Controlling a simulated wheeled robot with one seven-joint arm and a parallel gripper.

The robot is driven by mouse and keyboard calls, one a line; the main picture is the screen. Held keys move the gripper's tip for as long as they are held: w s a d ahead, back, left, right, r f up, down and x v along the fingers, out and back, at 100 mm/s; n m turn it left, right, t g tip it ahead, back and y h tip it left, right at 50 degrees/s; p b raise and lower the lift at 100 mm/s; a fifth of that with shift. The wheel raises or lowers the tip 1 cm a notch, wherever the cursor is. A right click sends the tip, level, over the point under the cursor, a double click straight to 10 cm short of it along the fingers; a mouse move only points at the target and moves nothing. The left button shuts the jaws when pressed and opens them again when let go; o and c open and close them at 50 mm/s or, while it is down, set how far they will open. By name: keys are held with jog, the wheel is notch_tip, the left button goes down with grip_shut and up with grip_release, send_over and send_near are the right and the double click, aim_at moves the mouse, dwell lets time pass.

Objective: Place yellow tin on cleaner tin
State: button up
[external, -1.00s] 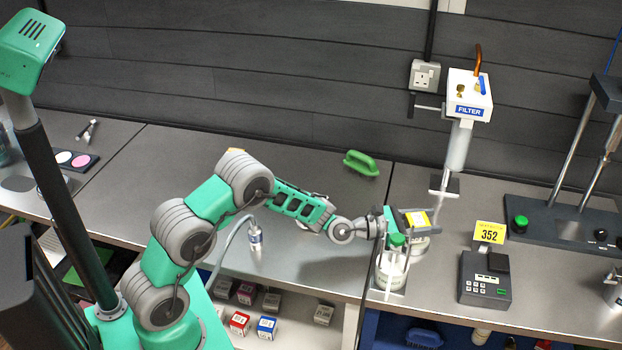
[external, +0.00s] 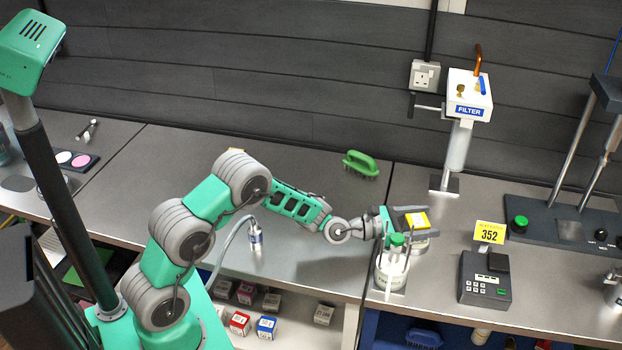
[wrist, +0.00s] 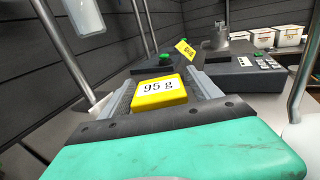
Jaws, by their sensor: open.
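The yellow tin (external: 418,219), with a white "95 g" label in the wrist view (wrist: 160,92), lies between the fingers of my gripper (external: 412,220). In the wrist view, the open fingers of my gripper (wrist: 160,86) flank it on the left and right. A pale round tin (external: 420,245) shows just below the yellow tin in the external view, partly hidden by my gripper; I cannot read its label or tell if it is the cleaner tin. Whether the two touch is unclear.
A glass jar with a green top (external: 391,268) stands close in front of my gripper. To the right are a dark keypad device (external: 485,280) and a yellow "352" card (external: 489,232). The filter stand (external: 456,150) rises behind.

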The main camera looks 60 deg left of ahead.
aim_at(408, 223)
jog(key=b+v, duration=0.1)
jog(key=v, duration=0.5)
jog(key=shift+s+a, duration=0.15)
jog(key=shift+s, duration=0.05)
